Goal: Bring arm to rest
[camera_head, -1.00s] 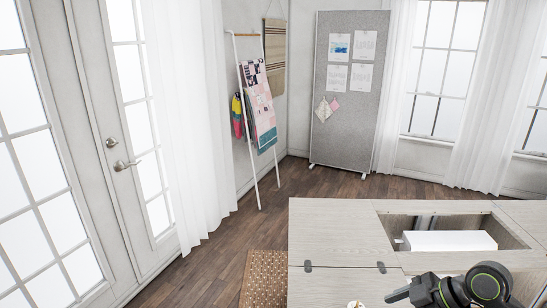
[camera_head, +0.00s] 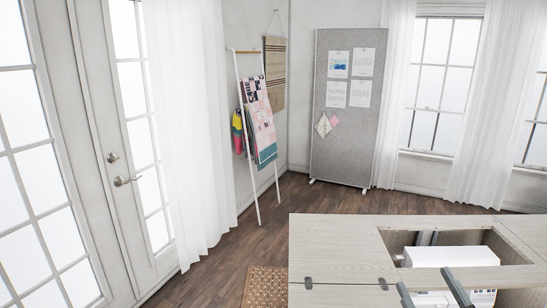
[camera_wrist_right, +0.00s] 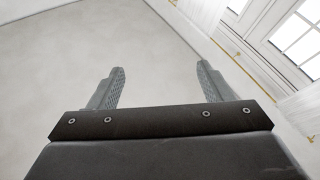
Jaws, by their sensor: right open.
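My right gripper (camera_head: 428,285) is in the head view at the lower right, its two fingers apart and pointing up over the front of the sewing cabinet (camera_head: 335,240). In the right wrist view the gripper (camera_wrist_right: 160,70) is open, with nothing between its fingers and plain pale wall or ceiling beyond. The cabinet's pale wood top has a rectangular opening with a white block-like object (camera_head: 440,255) in it. The rest of my right arm is out of the head view. My left gripper is not in view.
A woven rug (camera_head: 267,283) lies on the wood floor left of the cabinet. A white ladder rack (camera_head: 245,150) with fabrics and a grey pinboard (camera_head: 335,150) stand at the back. White double doors (camera_head: 130,150) are on the left. The floor between is clear.

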